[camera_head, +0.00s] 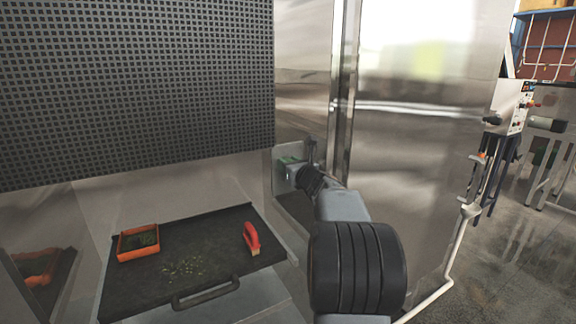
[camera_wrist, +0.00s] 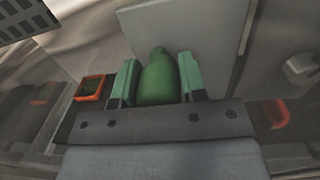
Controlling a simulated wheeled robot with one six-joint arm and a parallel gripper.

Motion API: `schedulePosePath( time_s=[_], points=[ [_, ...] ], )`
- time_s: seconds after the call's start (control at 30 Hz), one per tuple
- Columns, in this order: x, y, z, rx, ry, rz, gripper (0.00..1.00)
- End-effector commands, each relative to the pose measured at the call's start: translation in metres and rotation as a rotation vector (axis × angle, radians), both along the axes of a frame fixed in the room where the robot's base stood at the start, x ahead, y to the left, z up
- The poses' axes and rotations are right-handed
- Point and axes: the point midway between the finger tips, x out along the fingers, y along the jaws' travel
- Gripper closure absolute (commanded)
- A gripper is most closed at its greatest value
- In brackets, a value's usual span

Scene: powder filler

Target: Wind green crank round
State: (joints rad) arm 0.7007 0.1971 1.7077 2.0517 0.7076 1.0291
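The green crank (camera_wrist: 158,80) shows in the wrist view as a rounded green handle between the two fingers of my gripper (camera_wrist: 158,62). The fingers appear to touch it on both sides, so my gripper looks shut on it. In the head view, my gripper (camera_head: 311,166) is at a small light plate (camera_head: 283,163) on the metal side wall. My arm and gripper mostly hide the crank there.
A dark tray (camera_head: 150,285) with a front handle lies below left. It bears an orange box (camera_head: 138,243), a red handled tool (camera_head: 251,238) and scattered crumbs. A perforated panel (camera_head: 130,90) hangs above. A shiny metal door (camera_head: 425,110) stands close on the right.

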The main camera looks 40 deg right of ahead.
Motion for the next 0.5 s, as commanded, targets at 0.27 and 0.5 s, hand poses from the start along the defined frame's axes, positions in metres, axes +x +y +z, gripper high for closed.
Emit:
schedulePosePath(
  time_s=[0.27,0.5],
  points=[
    [0.0,0.0,-0.0001,-0.001,0.0,0.0,0.37],
    [-0.0017,0.0001,-0.0005,-0.001,0.0,-0.001,0.37]
  ],
)
